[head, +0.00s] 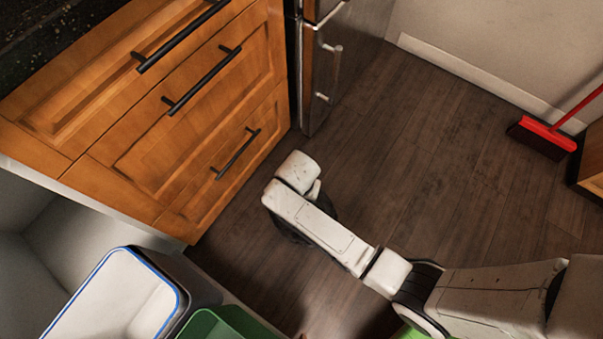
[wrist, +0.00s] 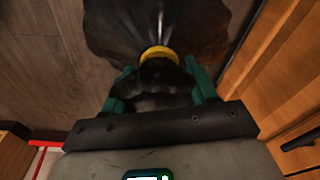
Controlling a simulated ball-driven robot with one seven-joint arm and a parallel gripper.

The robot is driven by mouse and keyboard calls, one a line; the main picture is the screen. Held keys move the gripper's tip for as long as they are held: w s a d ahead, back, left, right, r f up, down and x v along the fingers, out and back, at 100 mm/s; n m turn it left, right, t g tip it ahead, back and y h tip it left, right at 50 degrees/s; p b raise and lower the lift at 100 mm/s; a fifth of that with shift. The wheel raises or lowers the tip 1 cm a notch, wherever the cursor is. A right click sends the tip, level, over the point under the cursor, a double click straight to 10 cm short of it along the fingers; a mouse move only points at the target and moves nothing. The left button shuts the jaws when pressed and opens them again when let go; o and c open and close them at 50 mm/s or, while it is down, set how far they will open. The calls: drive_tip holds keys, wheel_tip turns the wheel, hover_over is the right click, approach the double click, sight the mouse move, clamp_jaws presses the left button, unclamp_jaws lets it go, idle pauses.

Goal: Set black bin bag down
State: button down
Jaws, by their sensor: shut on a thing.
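The black bin bag (wrist: 145,25) fills the top middle of the wrist view. It is dark and shiny, gathered at a yellow tie (wrist: 160,52). My gripper (wrist: 160,85) has green fingers on either side of the bag's bunched neck, just below the tie, and is shut on it. The bag's far end is cut off by the frame edge. Dark floor shows to its left and wooden cabinet fronts close to its right. In the head view my arm crosses the floor, and I cannot make out the gripper or the bag there.
Wooden drawers (head: 195,85) with black handles stand at upper left. A blue-rimmed bin with a white liner (head: 115,295) and a green bin (head: 225,325) are at lower left. The dark plank floor (head: 430,130) between is clear.

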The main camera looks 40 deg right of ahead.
drive_tip(key=shift+w, duration=0.1)
drive_tip(key=shift+c, duration=1.7)
unclamp_jaws()
drive_tip(key=shift+f, duration=0.1)
drive_tip(key=r+p, duration=0.1)
drive_tip(key=r, duration=0.3)
drive_tip(key=r+p, duration=0.2)
drive_tip(key=r, duration=0.2)
drive_tip(key=s+a+r+p, duration=0.1)
drive_tip(key=r+p, duration=0.1)
drive_tip(key=r, duration=0.2)
drive_tip(key=shift+a+r, duration=0.1)
drive_tip(key=s+d+r+n, duration=0.4)
drive_tip(key=s+n, duration=0.1)
drive_tip(key=s, duration=0.3)
drive_tip(key=s+d+r+n+y, duration=0.1)
drive_tip(key=s+d+r+n, duration=0.3)
drive_tip(key=s, duration=0.3)
drive_tip(key=shift+s+d+r+n, duration=0.2)
drive_tip(key=shift+s+d+n, duration=0.2)
drive_tip(key=shift+n, duration=0.3)
